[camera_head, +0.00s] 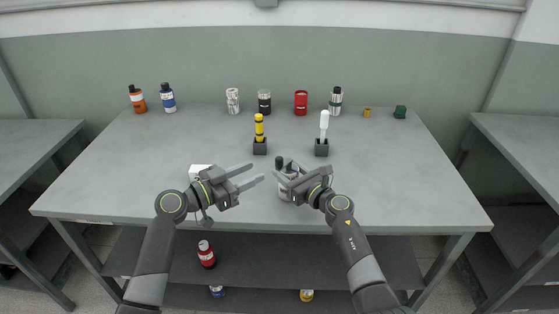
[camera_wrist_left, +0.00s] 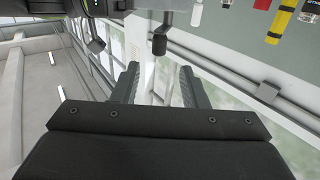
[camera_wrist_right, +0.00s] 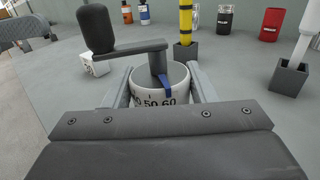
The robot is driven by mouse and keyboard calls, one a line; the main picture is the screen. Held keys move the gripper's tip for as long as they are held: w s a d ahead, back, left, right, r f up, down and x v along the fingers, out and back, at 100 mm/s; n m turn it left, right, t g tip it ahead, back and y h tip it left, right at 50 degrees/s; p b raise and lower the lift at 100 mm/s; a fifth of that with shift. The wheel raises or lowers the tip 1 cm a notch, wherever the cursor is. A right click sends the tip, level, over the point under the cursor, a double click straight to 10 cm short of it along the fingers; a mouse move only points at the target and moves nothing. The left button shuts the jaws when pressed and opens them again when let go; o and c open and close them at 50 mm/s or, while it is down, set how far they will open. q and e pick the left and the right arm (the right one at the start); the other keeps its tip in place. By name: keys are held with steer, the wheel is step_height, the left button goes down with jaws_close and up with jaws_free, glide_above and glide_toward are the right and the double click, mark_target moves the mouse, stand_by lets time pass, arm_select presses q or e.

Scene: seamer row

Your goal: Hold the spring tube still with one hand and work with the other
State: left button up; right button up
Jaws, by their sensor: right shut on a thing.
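A white cylinder with a number scale (camera_wrist_right: 158,97), apparently the spring tube, stands upright on the table. It carries a grey crank arm (camera_wrist_right: 137,47) with a black knob (camera_wrist_right: 96,28) and a blue pointer (camera_wrist_right: 165,84). My right gripper (camera_wrist_right: 163,85) is shut on the cylinder, one finger on each side. In the head view the cylinder (camera_head: 286,188) is partly hidden by that gripper. My left gripper (camera_head: 257,172) is open and empty, to the left of the crank. In the left wrist view the knob (camera_wrist_left: 159,44) shows beyond its spread fingers (camera_wrist_left: 158,82).
A white block (camera_head: 200,171) lies behind my left gripper. A yellow tube (camera_head: 259,127) and a white-topped tool (camera_head: 324,124) stand in dark holders. Several bottles and cans, including a red can (camera_head: 301,103), line the back.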

mark_target(280, 161)
arm_select(q)
steer(key=x, duration=0.9)
steer(key=shift+w+d, duration=0.15)
steer(key=shift+d, duration=0.15)
jaws_close()
